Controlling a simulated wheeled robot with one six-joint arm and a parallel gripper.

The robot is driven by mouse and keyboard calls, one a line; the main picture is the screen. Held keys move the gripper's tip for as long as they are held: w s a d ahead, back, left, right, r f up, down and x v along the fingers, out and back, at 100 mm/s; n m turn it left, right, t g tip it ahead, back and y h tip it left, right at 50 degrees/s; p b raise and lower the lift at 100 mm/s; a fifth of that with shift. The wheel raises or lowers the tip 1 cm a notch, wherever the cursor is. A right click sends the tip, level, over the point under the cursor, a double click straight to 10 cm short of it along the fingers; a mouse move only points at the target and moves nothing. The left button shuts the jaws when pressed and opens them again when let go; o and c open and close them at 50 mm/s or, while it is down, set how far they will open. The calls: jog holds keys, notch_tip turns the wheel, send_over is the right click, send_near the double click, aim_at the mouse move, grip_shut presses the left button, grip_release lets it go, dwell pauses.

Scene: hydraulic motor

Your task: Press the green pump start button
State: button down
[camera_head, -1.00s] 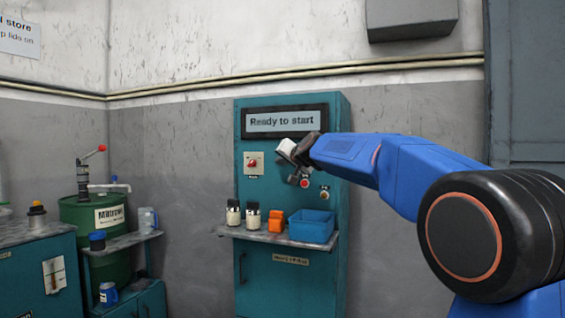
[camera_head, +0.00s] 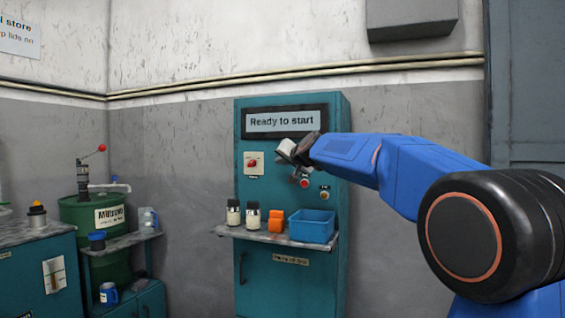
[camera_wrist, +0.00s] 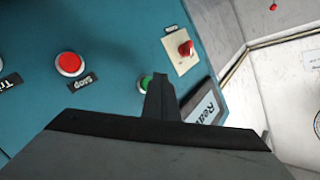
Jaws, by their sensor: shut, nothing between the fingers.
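The green pump start button (camera_wrist: 143,83) shows in the wrist view, partly covered by my gripper's fingers. In the head view it is hidden behind my gripper. My gripper (camera_wrist: 160,76) is shut and empty, with its fingertips beside or over the green button. I cannot tell if the tips touch it. In the head view my gripper (camera_head: 292,176) is in front of the teal cabinet (camera_head: 262,215), below the display (camera_head: 283,122) that reads "Ready to start". The red stop button (camera_head: 304,183) shows just below my gripper, and also in the wrist view (camera_wrist: 69,64).
A red rotary switch (camera_head: 252,162) is left of my gripper. A small knob (camera_head: 324,192) is to the right. Below, a shelf (camera_head: 262,236) holds two jars, an orange item (camera_head: 276,221) and a blue bin (camera_head: 312,227). A green drum (camera_head: 100,225) stands at left.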

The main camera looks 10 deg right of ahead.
dwell(0.4)
jog(key=shift+w+d, duration=0.3)
jog(key=shift+w, duration=0.05)
jog(key=shift+w+d, duration=0.2)
jog(key=shift+w, duration=0.1)
dwell(0.9)
jog(key=shift+s, duration=0.1)
jog(key=shift+s+a, duration=0.45)
jog(key=shift+s, duration=0.1)
dwell(0.3)
jog(key=shift+s+a, duration=0.75)
jog(key=shift+s, duration=0.3)
jog(key=shift+s+a, duration=0.75)
jog(key=shift+s, duration=0.25)
